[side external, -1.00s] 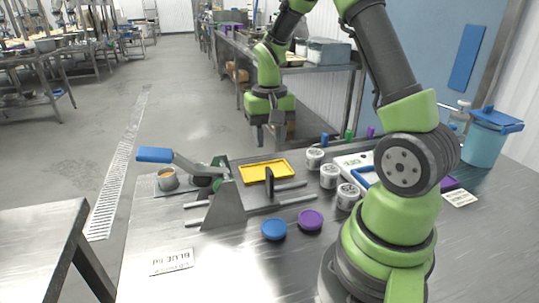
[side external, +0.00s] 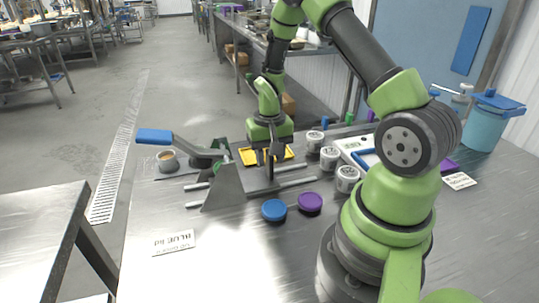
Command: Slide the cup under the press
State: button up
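The press (side external: 228,185) is a grey metal frame with a blue-ended lever handle (side external: 154,136), two horizontal rods and a small dark upright plate (side external: 270,172). A small grey cup with orange-brown contents (side external: 167,160) stands left of the press, below the lever. Several white cups with dark labels, one of them nearest the camera (side external: 347,179), stand in a row to the right. My gripper (side external: 264,158) points down beside the dark plate, in front of a yellow tray. Its fingertips overlap the plate in the picture, so contact and finger gap are unclear. I see no cup in it.
A yellow tray (side external: 286,155) lies behind my gripper. A blue lid (side external: 274,210) and a purple lid (side external: 310,202) lie in front of the press. A white scale (side external: 352,144) and a blue-lidded bin (side external: 483,128) are at the right. The front left tabletop is clear apart from a label card (side external: 174,242).

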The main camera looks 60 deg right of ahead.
aim_at(250, 180)
grip_shut()
jog(key=shift+w+a, duration=1.75)
jog(key=shift+w, duration=0.05)
grip_release()
notch_tip(250, 180, up, 10)
